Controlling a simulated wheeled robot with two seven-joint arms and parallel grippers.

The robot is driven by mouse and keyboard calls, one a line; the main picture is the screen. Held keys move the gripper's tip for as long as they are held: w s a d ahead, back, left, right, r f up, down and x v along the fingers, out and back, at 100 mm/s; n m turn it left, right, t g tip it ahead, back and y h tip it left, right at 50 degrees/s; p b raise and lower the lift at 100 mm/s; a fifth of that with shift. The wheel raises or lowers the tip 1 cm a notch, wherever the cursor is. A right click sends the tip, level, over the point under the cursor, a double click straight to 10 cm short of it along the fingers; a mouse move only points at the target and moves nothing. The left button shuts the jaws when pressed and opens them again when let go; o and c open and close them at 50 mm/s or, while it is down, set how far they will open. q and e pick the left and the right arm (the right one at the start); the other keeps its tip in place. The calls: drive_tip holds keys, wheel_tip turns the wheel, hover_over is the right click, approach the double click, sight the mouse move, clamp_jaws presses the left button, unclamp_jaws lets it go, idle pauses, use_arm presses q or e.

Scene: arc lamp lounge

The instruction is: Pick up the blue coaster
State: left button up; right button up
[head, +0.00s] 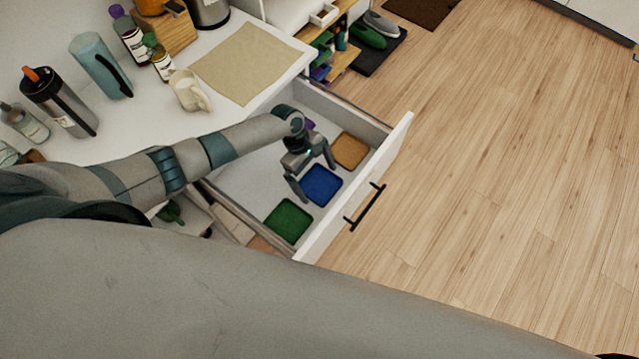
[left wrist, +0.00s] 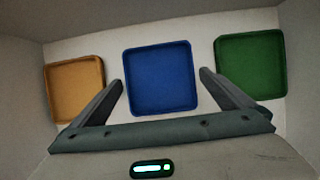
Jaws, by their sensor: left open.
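The blue coaster (head: 321,185) is a square with rounded corners lying flat in the open white drawer (head: 262,190). In the left wrist view the blue coaster (left wrist: 160,78) is centred between the two fingers. My left gripper (head: 313,180) is open and reaches down into the drawer, just beside and over the blue coaster. The fingers (left wrist: 160,88) stand apart on either side of it in the wrist view; I cannot tell whether they touch it. My right gripper is not in view.
In the drawer, an orange-brown coaster (head: 350,151) and a green coaster (head: 288,221) flank the blue one. Something purple (head: 309,125) shows partly behind my gripper. The drawer walls rise around them. The counter behind holds bottles, a jug (head: 188,92) and a beige mat (head: 245,62).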

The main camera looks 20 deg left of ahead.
sight(317, 183)
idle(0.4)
use_arm(q)
drive_tip(key=c, duration=0.9)
wheel_tip(317, 183, up, 10)
idle(0.6)
